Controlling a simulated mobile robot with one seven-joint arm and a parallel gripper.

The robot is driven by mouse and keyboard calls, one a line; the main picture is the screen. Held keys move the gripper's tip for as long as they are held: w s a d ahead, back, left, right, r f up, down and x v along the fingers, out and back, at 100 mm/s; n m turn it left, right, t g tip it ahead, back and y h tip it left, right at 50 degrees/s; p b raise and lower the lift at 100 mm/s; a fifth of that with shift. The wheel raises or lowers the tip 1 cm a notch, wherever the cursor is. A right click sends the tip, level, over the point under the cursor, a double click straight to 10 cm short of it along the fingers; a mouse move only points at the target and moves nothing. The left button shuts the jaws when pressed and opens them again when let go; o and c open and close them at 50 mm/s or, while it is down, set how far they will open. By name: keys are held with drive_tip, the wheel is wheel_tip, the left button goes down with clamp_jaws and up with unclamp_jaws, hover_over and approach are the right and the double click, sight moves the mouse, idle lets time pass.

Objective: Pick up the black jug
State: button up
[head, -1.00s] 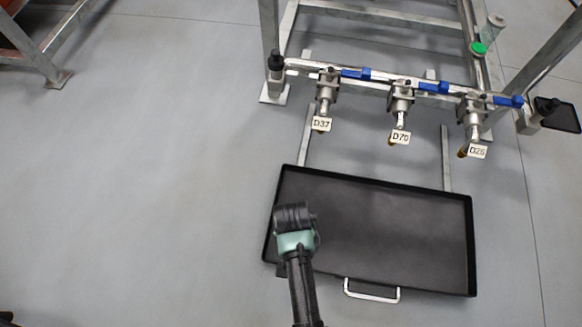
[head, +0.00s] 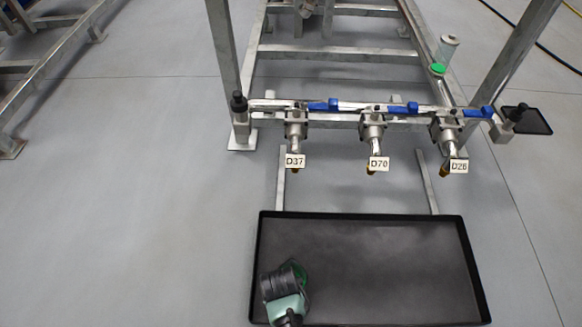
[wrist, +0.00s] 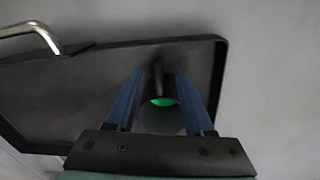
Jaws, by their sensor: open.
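A dark, round object, apparently the black jug (wrist: 160,92), shows between my fingers in the wrist view, with a bright green patch at its near end. It appears to be at the black tray (wrist: 100,75). My gripper (wrist: 160,76) is open, with one blue finger on each side of it; I cannot tell whether they touch it. In the head view my gripper (head: 282,272) is over the left part of the tray (head: 400,250). A green edge shows beside it there, and my own wrist hides most of the jug.
Behind the tray a metal frame carries several valves with blue handles, tagged D37 (head: 295,161), D70 (head: 378,163) and D26 (head: 458,167). A clear container (head: 447,46) with a green part is on the frame. The floor left of the tray is clear.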

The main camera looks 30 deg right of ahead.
drive_tip(key=f+b, duration=0.4)
drive_tip(key=shift+s+d+f, duration=0.1)
drive_tip(key=shift+d+f, duration=0.1)
drive_tip(key=shift+f, duration=0.15)
drive_tip(key=shift+r, duration=0.1)
clamp_jaws()
idle(1.1)
